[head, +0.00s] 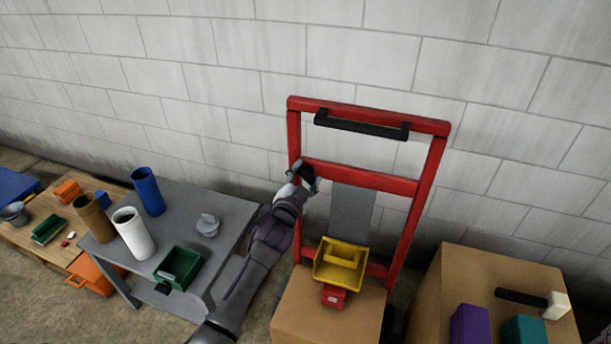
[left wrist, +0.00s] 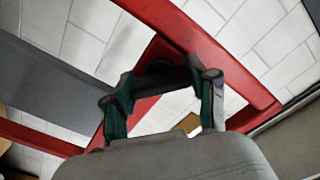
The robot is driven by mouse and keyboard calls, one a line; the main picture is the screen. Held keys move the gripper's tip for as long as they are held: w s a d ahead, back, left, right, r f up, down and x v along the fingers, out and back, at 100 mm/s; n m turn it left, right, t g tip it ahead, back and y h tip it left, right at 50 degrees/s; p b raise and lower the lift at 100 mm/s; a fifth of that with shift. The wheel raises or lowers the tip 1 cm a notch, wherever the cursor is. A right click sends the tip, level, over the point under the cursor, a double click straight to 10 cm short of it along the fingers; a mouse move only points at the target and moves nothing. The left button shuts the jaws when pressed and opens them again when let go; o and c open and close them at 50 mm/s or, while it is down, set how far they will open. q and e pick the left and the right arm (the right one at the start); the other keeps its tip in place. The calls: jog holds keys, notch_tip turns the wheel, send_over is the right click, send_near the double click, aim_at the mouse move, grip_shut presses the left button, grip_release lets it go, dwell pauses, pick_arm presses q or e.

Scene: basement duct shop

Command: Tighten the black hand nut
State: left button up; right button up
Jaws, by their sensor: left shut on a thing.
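The black hand nut (left wrist: 160,70) sits on the red frame (left wrist: 215,45), where a crossbar meets an upright, in the left wrist view. The fingers of my left gripper (left wrist: 160,88) are on both sides of it and shut on it. In the head view my left gripper (head: 305,178) is at the left upright of the red frame (head: 380,182). There the nut is a small dark shape, mostly hidden by the fingers. I cannot tell how tight the nut is. My right gripper is not in view.
A black handle bar (head: 360,124) crosses the frame's top. Below are a yellow bin (head: 340,275) and a cardboard box (head: 310,315). A grey table (head: 215,245) at left holds tubes and a green bin (head: 180,268). Another box (head: 500,270) stands at right. A block wall is behind.

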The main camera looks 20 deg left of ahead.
pick_arm(q)
jog(key=m, duration=0.5)
jog(key=shift+f+m, duration=0.1)
jog(key=shift+m, duration=2.4)
jog(key=o, duration=1.2)
jog(key=shift+c, duration=0.2)
jog(key=shift+s, duration=0.15)
jog(key=s, duration=1.1)
jog(key=shift+s+a, duration=0.2)
jog(key=shift+s, duration=0.2)
